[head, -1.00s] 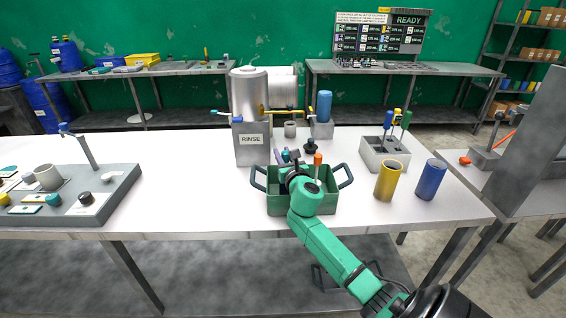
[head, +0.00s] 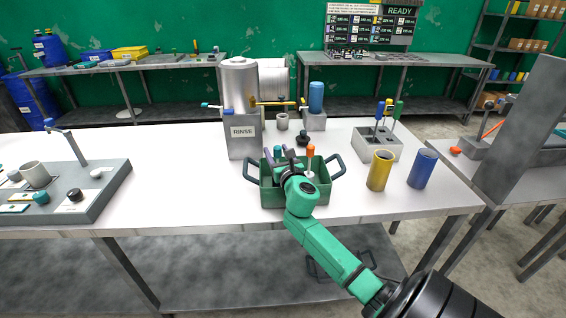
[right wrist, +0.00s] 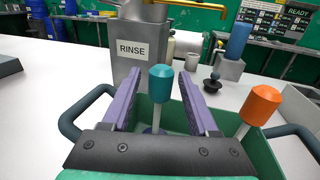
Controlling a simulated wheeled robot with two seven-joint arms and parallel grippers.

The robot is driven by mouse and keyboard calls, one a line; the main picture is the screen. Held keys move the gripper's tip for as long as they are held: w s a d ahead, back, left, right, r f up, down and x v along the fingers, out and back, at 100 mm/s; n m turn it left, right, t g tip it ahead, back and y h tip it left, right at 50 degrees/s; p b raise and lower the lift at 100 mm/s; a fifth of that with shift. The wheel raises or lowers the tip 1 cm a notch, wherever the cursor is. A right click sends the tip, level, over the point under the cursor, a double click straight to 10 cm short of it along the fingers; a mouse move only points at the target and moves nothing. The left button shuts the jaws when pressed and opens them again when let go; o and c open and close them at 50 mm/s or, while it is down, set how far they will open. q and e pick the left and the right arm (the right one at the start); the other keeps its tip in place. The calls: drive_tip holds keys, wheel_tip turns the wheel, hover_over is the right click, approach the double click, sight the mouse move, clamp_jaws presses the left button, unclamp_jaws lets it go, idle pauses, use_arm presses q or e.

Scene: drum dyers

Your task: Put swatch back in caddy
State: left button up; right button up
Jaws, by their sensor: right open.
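The green caddy (head: 264,193) stands on the white table with its two dark handles out to the sides. A teal-capped piece on a pale stem (right wrist: 161,76) stands upright in it, and so does an orange-capped one (right wrist: 260,104). My right gripper (right wrist: 158,92) is over the caddy, its purple fingers open on either side of the teal-capped piece. I see a gap on both sides, so the piece is not gripped. In the head view my right gripper (head: 276,156) partly hides the caddy's inside. I cannot make out a separate swatch. My left gripper is out of view.
The grey RINSE tank (head: 243,140) stands just behind the caddy. A yellow cup (head: 379,171) and a blue cup (head: 422,169) stand to the right, before a grey holder (head: 366,146) of several tools. A grey control panel (head: 100,190) is at left; the table between is clear.

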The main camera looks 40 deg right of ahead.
drive_tip(key=v, duration=1)
drive_tip(key=shift+b, duration=0.35)
